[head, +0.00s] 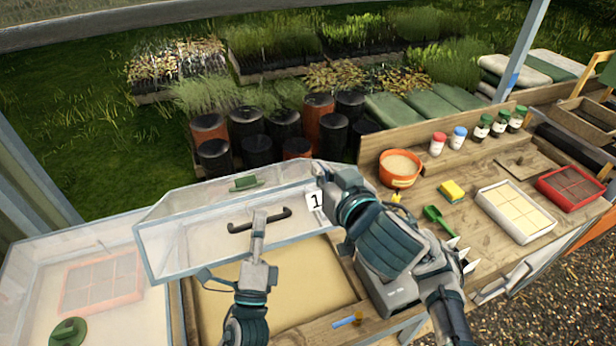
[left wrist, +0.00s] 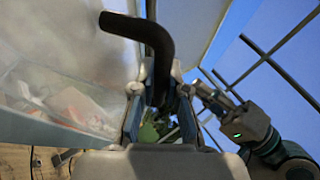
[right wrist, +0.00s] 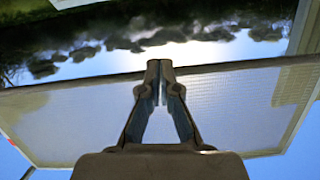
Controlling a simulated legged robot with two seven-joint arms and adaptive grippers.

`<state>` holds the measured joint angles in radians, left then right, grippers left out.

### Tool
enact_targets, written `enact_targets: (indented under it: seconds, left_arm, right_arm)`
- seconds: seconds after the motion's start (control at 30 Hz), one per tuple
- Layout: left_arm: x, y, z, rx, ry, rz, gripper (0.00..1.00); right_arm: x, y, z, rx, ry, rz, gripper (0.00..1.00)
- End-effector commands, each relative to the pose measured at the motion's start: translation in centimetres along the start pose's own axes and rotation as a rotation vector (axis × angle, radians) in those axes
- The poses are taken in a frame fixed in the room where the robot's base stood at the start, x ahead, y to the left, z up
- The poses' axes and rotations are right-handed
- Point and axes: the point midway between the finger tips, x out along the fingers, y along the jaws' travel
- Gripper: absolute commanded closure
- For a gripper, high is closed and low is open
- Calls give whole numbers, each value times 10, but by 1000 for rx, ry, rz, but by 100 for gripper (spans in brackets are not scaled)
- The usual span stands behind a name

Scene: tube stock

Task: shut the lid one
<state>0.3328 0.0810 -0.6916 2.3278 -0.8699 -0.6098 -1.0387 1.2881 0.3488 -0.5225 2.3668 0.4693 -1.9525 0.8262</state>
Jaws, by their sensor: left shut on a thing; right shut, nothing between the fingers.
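Lid one (head: 180,250), a clear pane in a pale frame with a number 1 label (head: 314,201), stands tilted open above a bin of sand (head: 285,280). My left gripper (head: 259,222) is shut on the dark bar handle (head: 283,213) on the lid. The handle also shows between its fingers in the left wrist view (left wrist: 150,35). My right gripper (head: 322,166) is shut and empty by the lid's upper right corner. In the right wrist view its fingertips (right wrist: 160,68) are at the lid's edge (right wrist: 90,80); I cannot tell if they touch.
Left of it is another clear-covered bin (head: 25,285) with a red tray (head: 103,283) seen through it. On the bench at right are an orange bucket (head: 400,168), a yellow sponge (head: 452,190), a green scoop (head: 437,217) and a white tray (head: 515,210). Dark pots stand behind.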

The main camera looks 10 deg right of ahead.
Motion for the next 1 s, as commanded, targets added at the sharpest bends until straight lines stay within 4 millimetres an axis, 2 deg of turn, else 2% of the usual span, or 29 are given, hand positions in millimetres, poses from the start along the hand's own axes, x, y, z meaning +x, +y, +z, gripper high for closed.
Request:
enact_targets:
  seconds: [0.13,0.27,0.67,0.8,1.0]
  left_arm:
    - [0,3,2,4,-6,8,100]
    - [0,3,2,4,-6,8,100]
    - [0,2,2,5,-7,7,100]
    - [0,3,2,5,-7,7,100]
    - [0,3,2,5,-6,7,100]
  right_arm:
    - [-3,-5,11,-74,-46,19,100]
    - [10,-4,14,-78,-56,21,100]
    - [93,-2,17,-76,-53,23,100]
    - [85,0,37,-78,-49,21,100]
    - [79,0,52,-76,-49,21,100]
